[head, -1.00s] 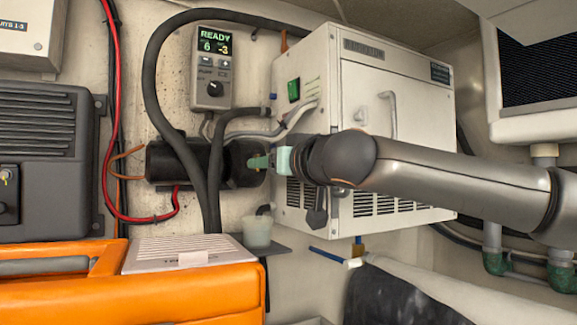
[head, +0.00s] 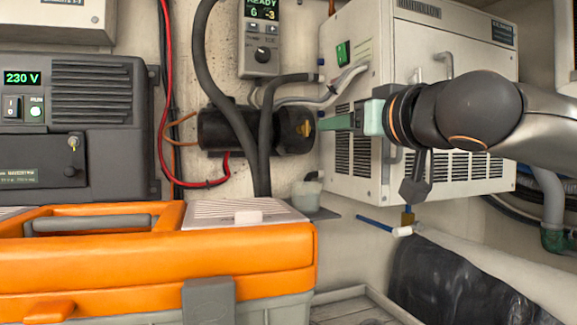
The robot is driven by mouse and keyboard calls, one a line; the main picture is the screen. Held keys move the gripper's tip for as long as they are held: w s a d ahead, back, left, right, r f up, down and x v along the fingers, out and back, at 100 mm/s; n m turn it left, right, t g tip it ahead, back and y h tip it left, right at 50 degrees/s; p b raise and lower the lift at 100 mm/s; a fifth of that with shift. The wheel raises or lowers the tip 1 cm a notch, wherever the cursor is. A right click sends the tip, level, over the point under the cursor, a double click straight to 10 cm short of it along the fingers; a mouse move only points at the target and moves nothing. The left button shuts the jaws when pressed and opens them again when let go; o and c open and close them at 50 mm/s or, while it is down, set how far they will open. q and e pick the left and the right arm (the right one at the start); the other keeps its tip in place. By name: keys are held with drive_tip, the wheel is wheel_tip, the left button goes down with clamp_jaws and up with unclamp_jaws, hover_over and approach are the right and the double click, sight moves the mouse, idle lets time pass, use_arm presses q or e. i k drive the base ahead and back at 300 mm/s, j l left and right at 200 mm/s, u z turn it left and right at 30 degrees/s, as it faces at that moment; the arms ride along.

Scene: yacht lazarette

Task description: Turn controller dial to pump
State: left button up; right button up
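The grey controller (head: 260,20) is fixed to the back wall at top centre, its upper edge cut off by the frame. Its green display reads READY above 6 and -3. The black round dial (head: 263,55) sits low on its face; its labels and exact pointing are too small to read. My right gripper (head: 322,124) comes in from the right, with pale green fingers pointing left. It is below and right of the dial, apart from it, in front of the white cabinet and by the black cylinder's end. Its finger gap does not show. My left gripper is not in view.
A white vented cabinet (head: 380,45) stands right of the controller. A black cylinder (head: 220,130) and thick black hoses run below and beside the controller. An orange toolbox (head: 150,265) fills the lower left. A dark grey 230 V unit (head: 90,95) is at left.

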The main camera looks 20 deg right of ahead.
sight(262, 55)
drive_tip(key=k+j, duration=0.1)
drive_tip(key=k, duration=0.9)
